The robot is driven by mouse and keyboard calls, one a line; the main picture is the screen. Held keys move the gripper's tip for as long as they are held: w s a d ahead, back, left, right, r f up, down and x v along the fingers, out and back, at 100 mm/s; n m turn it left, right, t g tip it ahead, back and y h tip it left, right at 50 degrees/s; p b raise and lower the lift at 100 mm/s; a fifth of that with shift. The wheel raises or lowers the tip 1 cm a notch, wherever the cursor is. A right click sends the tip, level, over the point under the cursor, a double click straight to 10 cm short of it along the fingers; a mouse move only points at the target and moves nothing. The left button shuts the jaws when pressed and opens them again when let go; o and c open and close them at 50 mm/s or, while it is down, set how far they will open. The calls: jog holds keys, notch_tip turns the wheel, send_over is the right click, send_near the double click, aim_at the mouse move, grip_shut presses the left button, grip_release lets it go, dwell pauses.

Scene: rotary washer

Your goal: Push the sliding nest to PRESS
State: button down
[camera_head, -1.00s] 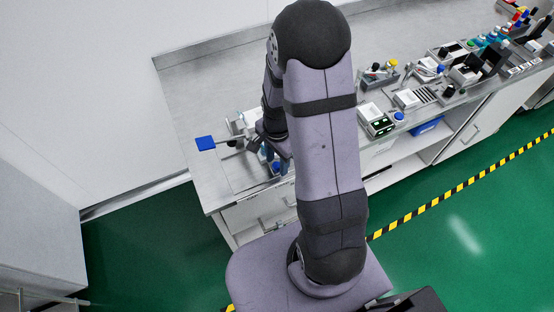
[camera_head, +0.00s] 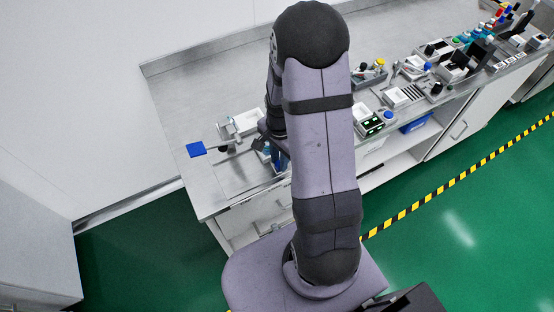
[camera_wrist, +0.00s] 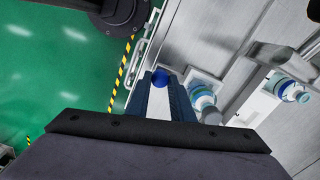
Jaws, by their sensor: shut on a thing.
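In the wrist view my gripper (camera_wrist: 159,80) has its two dark blue fingers closed around a round blue knob (camera_wrist: 161,76) at their tips. Just right of the fingers, a pale nest plate (camera_wrist: 196,76) carries a clear and blue-green cylinder (camera_wrist: 203,97). How the knob joins the plate is hidden. Further right is a white fixture (camera_wrist: 262,104) with another blue-ringed cylinder (camera_wrist: 285,88). I cannot read any PRESS label. In the head view my gripper (camera_head: 277,158) is low at the bench's near left part, partly behind my arm.
A blue square lever pad (camera_head: 196,149) sticks out left of the white fixture, which also shows in the head view (camera_head: 244,122). The grey bench (camera_head: 190,85) is clear behind it. Several devices, including a white-topped box (camera_head: 367,122), stand to the right.

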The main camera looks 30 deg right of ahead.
jog(key=c, duration=1.5)
grip_release()
jog(key=shift+c, duration=0.2)
jog(key=shift+r, duration=0.15)
jog(key=shift+r+b, duration=0.9)
jog(key=shift+r, duration=2.65)
